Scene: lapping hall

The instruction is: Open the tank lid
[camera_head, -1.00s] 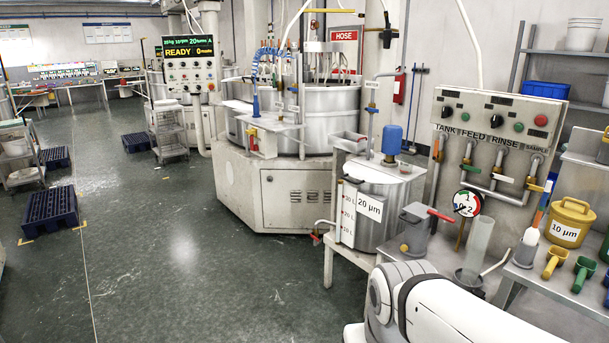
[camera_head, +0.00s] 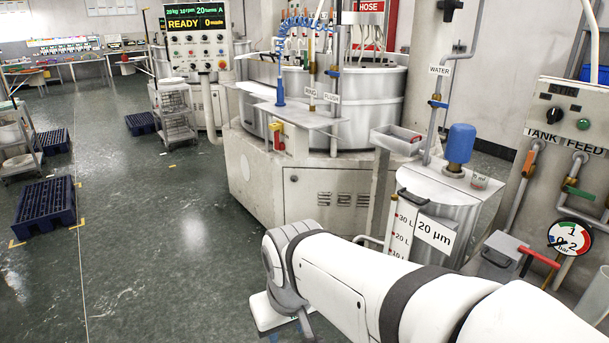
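The tank (camera_head: 449,211) is a steel vessel at the right of centre, with a white "20 µm" label and a red litre scale on its front. Its lid (camera_head: 437,184) lies flat and closed on top, with a dark handle (camera_head: 412,196) at the front left edge. A blue motor (camera_head: 460,143) stands on the rear of the top. My white arm crosses the lower right and hides the tank's lower part. My gripper is not clearly seen; the arm's end is low, left of the tank, well below the lid.
A large lapping machine (camera_head: 265,184) stands behind and left of the tank. The panel (camera_head: 575,125) with TANK and FEED valves and a pressure gauge (camera_head: 570,237) is at the right. A red-handled valve (camera_head: 538,257) sits near my arm.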

